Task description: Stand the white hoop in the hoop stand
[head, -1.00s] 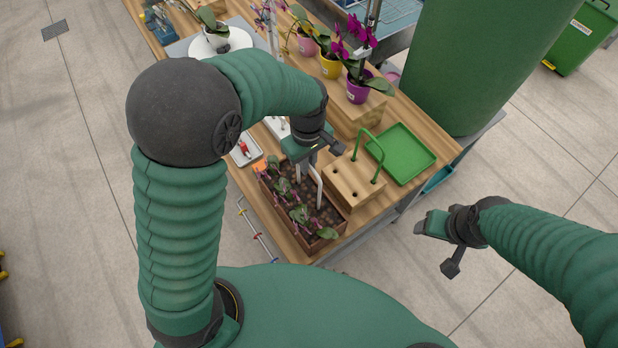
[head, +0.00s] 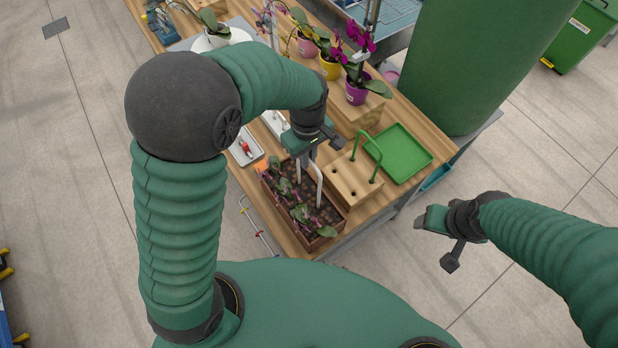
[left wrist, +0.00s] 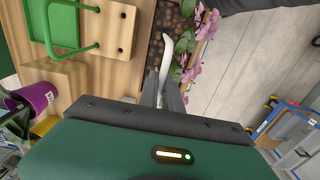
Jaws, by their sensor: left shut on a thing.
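My left gripper (head: 309,154) is shut on the white hoop (head: 320,186). The hoop's legs hang down over the planter, beside the stand and apart from it. In the left wrist view part of the white hoop (left wrist: 166,56) shows beyond the fingers; the rest is hidden. The hoop stand (head: 346,184) is a wooden block with dark holes, just right of the white hoop. A green hoop (head: 367,142) stands in it. The stand also shows in the left wrist view (left wrist: 112,45). My right gripper (head: 428,220) is away from the bench, over the floor; its fingers are unclear.
The brown planter (head: 328,238) with several orchids lies under and left of the hoop. A green tray (head: 404,153) lies behind the stand. A purple pot (head: 357,93) stands on a wooden block (head: 362,117) farther back. A white tray (head: 247,148) lies left.

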